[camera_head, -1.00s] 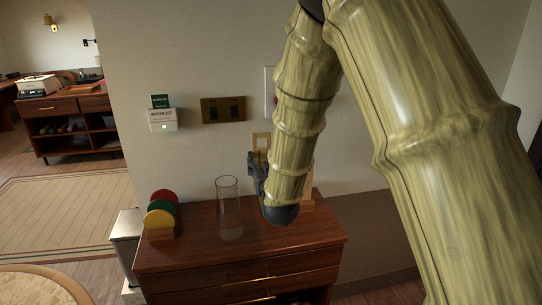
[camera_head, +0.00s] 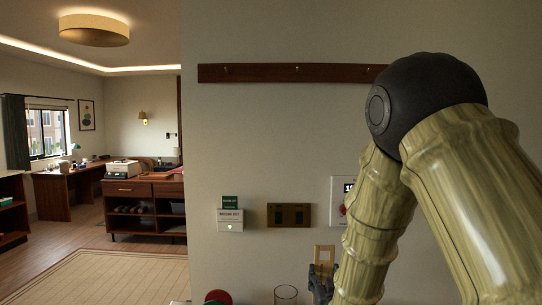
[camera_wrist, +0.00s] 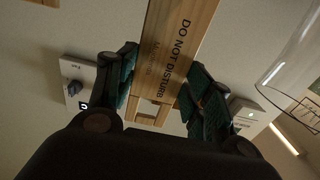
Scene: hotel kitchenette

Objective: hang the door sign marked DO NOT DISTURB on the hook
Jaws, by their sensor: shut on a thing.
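The door sign (camera_wrist: 182,28) is a light wooden strip marked DO NOT DISTURB, with a square opening near one end. In the wrist view it passes between the two fingers of my gripper (camera_wrist: 160,80), which are shut on it. In the head view the sign's open end (camera_head: 324,248) points up above my gripper (camera_head: 321,283), low in the picture; my arm and the bottom edge hide the rest. The hooks (camera_head: 297,67) are small pegs on a dark wooden rail (camera_head: 255,73), high on the wall and well above the sign. My arm covers the rail's right end.
A clear glass (camera_head: 286,294) stands just left of my gripper and shows at the right in the wrist view (camera_wrist: 300,55). A red disc (camera_head: 217,297) is further left. Wall panels (camera_head: 289,215) sit between gripper and rail; the wall below the rail is otherwise bare.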

